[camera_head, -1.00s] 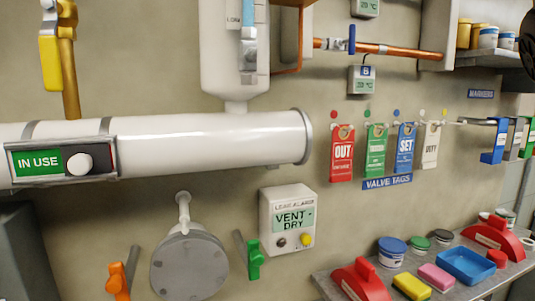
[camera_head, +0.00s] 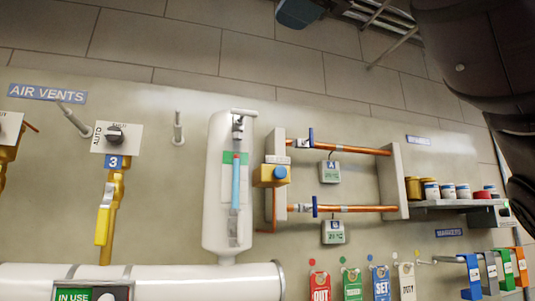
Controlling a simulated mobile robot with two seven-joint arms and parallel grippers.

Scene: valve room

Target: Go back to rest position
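A dark part of my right arm (camera_head: 470,55) fills the upper right corner of the head view and runs down the right edge. No fingertips of my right gripper show on it. My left arm and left gripper are outside the view. No gripper is seen touching anything.
The wall holds a white cylinder with a gauge tube (camera_head: 215,190), copper pipes (camera_head: 350,209), a yellow-handled valve (camera_head: 104,215) and a dial plate marked 3 (camera_head: 116,138). A white horizontal pipe (camera_head: 200,281) and hanging tags (camera_head: 352,285) are below. A shelf with pots (camera_head: 460,203) stands right.

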